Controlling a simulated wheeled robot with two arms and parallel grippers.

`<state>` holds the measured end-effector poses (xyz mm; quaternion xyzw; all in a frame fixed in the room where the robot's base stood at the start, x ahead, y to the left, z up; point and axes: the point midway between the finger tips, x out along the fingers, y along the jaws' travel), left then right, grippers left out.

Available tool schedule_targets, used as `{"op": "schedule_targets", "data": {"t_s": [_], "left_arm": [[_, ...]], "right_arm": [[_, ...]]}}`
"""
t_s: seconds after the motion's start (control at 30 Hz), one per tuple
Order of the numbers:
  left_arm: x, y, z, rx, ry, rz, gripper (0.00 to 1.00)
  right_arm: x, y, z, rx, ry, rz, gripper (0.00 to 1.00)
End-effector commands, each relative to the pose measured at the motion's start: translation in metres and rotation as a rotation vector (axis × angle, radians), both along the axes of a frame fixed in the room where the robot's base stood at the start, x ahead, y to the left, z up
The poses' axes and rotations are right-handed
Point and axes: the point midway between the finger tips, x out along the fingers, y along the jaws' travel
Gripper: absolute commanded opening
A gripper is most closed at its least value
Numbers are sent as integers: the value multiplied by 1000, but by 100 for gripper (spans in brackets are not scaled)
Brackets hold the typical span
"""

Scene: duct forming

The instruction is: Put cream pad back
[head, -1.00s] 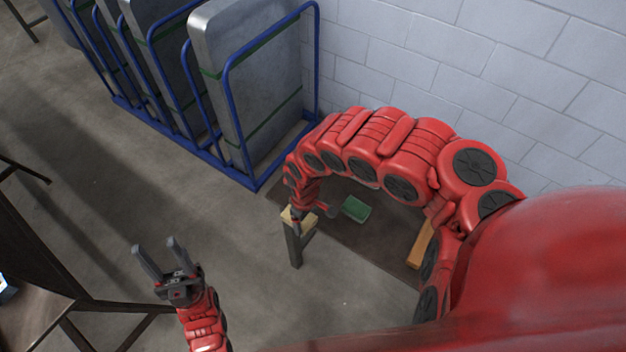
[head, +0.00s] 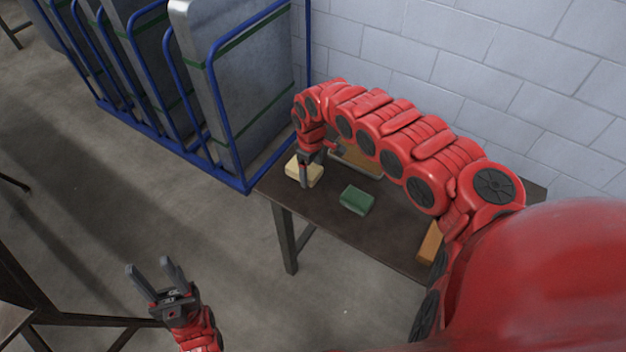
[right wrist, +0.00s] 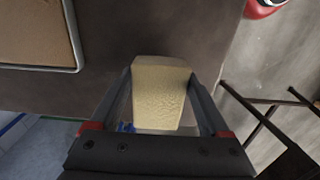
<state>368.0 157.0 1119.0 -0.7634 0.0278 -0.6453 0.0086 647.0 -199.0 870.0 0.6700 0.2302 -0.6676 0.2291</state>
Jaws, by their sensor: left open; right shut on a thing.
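The cream pad (head: 313,174) is at the left end of the dark table in the head view. My right gripper (head: 304,180) is shut on it, with a finger in front of its near side. In the right wrist view the cream pad (right wrist: 160,92) sits between the two fingers of my right gripper (right wrist: 163,100), over the dark table top. I cannot tell whether the pad touches the table. My left gripper (head: 154,270) is open and empty, away to the lower left over the floor.
On the table (head: 325,215) lie a green pad (head: 356,199) and an orange block (head: 430,243). A framed tan board (head: 357,158) lies at the back, also in the right wrist view (right wrist: 32,28). A blue rack (head: 222,130) with grey panels stands behind left.

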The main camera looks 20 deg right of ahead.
Motion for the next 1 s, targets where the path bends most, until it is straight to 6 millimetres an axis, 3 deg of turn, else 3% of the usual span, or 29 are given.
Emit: {"op": "schedule_targets", "data": {"t_s": [0.27,0.53,0.93,0.97,1.0], "left_arm": [[0,0,1,0,0,0,50],[0,0,12,0,0,0,50],[0,0,8,0,0,0,50],[0,0,9,0,0,0,50],[0,0,9,0,0,0,50]], "right_arm": [[11,-9,-2,-3,5,-3,20],[10,-8,-35,-2,4,-3,20],[11,-9,-41,-4,3,-3,20],[11,-9,-40,-4,3,-3,84],[11,-9,-39,-3,3,-4,91]]}}
